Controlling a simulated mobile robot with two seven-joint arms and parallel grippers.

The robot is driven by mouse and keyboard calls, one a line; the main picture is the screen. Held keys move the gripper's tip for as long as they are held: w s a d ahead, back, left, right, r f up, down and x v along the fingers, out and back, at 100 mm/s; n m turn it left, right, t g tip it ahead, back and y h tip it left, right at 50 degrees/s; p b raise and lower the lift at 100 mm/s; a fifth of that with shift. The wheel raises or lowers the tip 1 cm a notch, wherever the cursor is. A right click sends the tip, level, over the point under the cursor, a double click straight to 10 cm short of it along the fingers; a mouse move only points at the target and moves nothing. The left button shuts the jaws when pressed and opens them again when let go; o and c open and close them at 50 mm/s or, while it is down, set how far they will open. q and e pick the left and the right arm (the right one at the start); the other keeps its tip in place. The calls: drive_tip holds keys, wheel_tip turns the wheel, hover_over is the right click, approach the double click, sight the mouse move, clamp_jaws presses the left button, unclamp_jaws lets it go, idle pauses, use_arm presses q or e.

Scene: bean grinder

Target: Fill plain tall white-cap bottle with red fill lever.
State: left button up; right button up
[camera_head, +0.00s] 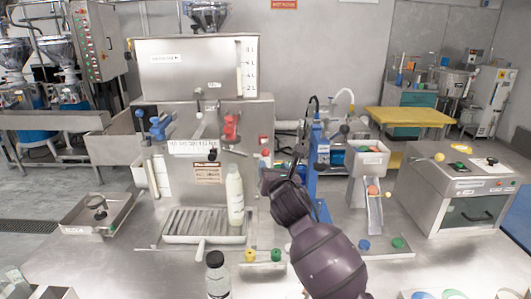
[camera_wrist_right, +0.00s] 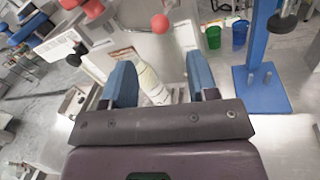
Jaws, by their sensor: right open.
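A tall plain white bottle (camera_head: 235,195) stands upright on the slotted drip tray (camera_head: 190,222) of the steel filling machine, right of its middle. Whether it wears a cap is too small to tell. The red lever (camera_head: 231,126) is on the machine front above the bottle. My right gripper (camera_head: 267,180) is just right of the bottle. In the right wrist view, my right gripper (camera_wrist_right: 158,62) has its blue fingers spread, with the white bottle (camera_wrist_right: 150,82) seen between and beyond them. No grip shows. My left gripper is not in view.
A blue lever (camera_head: 160,125) sits left of the red one. A blue-posted stand (camera_head: 316,160) and a chute with balls (camera_head: 372,190) are on the right. A shallow steel tray (camera_head: 95,215) lies left.

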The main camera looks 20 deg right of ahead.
sight(266, 154)
drive_tip(key=w, duration=0.7)
drive_tip(key=w+d, duration=0.1)
drive_tip(key=w, duration=0.2)
drive_tip(key=shift+w, duration=0.3)
clamp_jaws()
